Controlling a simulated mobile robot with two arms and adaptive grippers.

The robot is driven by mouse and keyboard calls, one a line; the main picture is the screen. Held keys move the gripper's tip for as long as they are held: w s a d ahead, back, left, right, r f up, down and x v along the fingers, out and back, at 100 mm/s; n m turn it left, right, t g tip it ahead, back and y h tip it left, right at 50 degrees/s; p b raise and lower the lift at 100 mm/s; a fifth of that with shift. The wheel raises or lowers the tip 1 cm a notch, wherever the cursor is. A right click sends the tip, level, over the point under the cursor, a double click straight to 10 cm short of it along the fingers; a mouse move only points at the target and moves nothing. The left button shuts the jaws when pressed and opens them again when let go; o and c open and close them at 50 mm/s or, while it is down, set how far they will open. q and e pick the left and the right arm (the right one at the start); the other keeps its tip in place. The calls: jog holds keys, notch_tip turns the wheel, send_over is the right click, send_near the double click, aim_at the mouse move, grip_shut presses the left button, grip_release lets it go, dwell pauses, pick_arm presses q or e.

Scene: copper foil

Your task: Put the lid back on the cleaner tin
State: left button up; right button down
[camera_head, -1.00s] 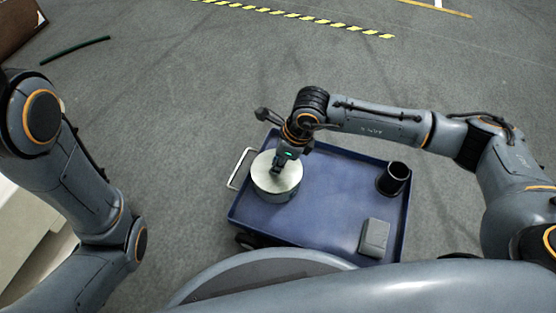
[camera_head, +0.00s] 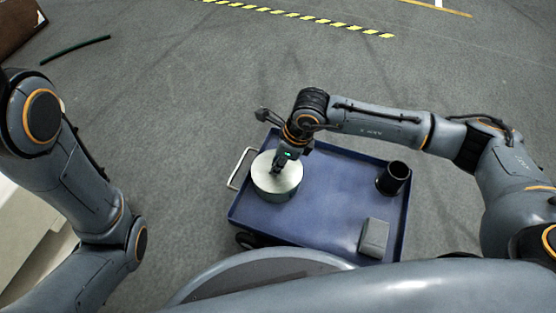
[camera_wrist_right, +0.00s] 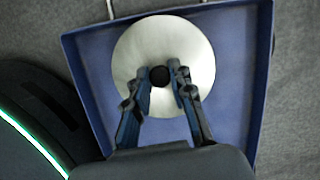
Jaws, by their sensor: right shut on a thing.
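The pale round lid (camera_head: 268,175) sits over the green-grey cleaner tin (camera_head: 278,194) on the left part of the blue cart tray in the head view. My right gripper (camera_head: 276,170) reaches down to the middle of the lid and is shut on its dark knob. In the right wrist view the lid (camera_wrist_right: 135,40) is a pale disc with the black knob (camera_wrist_right: 160,76) between the two fingers of the right gripper (camera_wrist_right: 160,72); it hides the tin there. The lid looks level and in line with the tin; I cannot tell whether it is fully seated. My left gripper is out of view.
The blue cart tray (camera_head: 325,185) has a raised rim and a white handle (camera_head: 240,168) at its left. A black cup (camera_head: 394,178) stands at its right and a grey block (camera_head: 374,238) lies near its front. The tray's middle is clear.

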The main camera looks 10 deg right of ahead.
jog(key=c, duration=0.6)
grip_release()
jog(key=shift+r+p, duration=2.45)
jog(key=shift+r, duration=0.6)
jog(key=shift+r+p, duration=0.35)
jog(key=shift+r, duration=0.15)
